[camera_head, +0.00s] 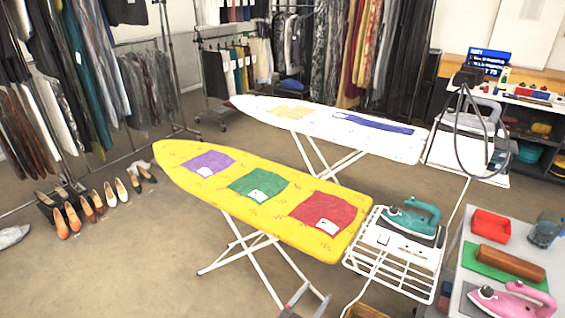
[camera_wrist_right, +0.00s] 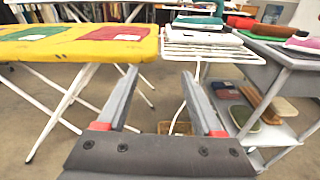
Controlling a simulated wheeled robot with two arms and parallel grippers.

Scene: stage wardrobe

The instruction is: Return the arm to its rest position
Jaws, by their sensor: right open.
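My right gripper (camera_head: 311,298) shows at the bottom edge of the head view, below the front edge of the yellow ironing board. In the right wrist view its two grey fingers (camera_wrist_right: 160,78) are spread apart with nothing between them. The yellow ironing board (camera_head: 265,212) carries a purple, a green and a red cloth. It also shows ahead and to the left in the right wrist view (camera_wrist_right: 75,52). The rest of my right arm is hidden, and my left gripper is not in view.
A white wire rack (camera_head: 395,275) beside the board holds a teal iron (camera_head: 412,218). A grey cart (camera_head: 460,290) at right bears a pink iron (camera_head: 512,300) and a red tray (camera_head: 491,226). A white ironing board (camera_head: 310,122) stands behind.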

